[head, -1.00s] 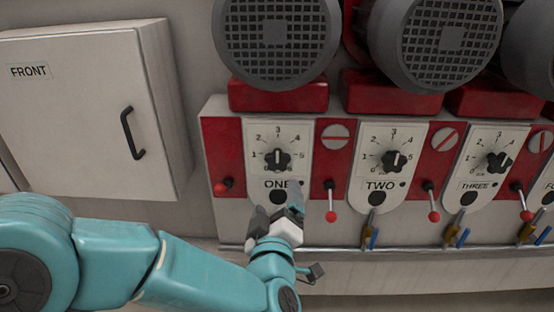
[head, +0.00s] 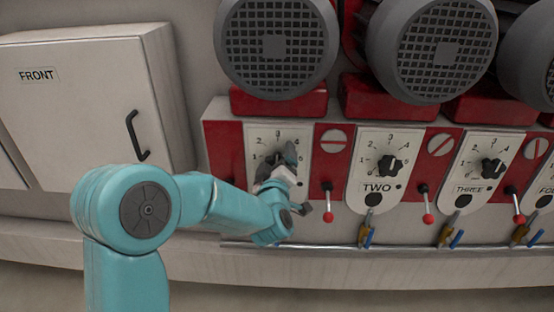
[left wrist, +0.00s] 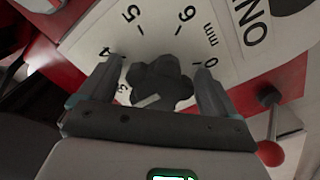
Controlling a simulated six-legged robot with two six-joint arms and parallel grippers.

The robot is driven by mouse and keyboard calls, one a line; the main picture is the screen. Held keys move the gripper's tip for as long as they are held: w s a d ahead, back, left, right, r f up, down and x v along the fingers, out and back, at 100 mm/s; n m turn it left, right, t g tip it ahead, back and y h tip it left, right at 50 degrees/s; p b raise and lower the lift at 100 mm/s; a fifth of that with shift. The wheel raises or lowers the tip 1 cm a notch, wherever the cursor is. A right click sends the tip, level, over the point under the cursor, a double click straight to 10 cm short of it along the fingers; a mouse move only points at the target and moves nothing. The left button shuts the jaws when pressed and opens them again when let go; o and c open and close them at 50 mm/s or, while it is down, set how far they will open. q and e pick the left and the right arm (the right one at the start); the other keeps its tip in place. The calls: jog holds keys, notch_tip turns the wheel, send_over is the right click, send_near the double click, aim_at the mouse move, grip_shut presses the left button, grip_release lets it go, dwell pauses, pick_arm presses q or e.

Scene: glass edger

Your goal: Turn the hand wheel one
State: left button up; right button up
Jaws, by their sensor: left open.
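The hand wheel one is a black lobed knob (left wrist: 160,82) on a white dial plate (head: 297,134) with numbers. In the left wrist view it sits between the two fingers of my left gripper (left wrist: 158,85), with a light pointer mark on its face. The fingers stand on either side of the knob and look apart from it. In the head view my left gripper (head: 278,166) is in front of dial one and hides most of the knob and the label below it. My right gripper is not in view.
Red-knobbed levers (head: 327,216) stand beside the dial, close to my left wrist. Dials two (head: 389,166) and three (head: 492,169) are to the right. Motors (head: 278,47) overhang above. A cabinet (head: 85,110) is at the left.

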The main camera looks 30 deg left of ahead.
pick_arm(q)
jog(key=shift+s+d, duration=0.1)
jog(key=c, duration=1)
jog(key=shift+m, duration=0.3)
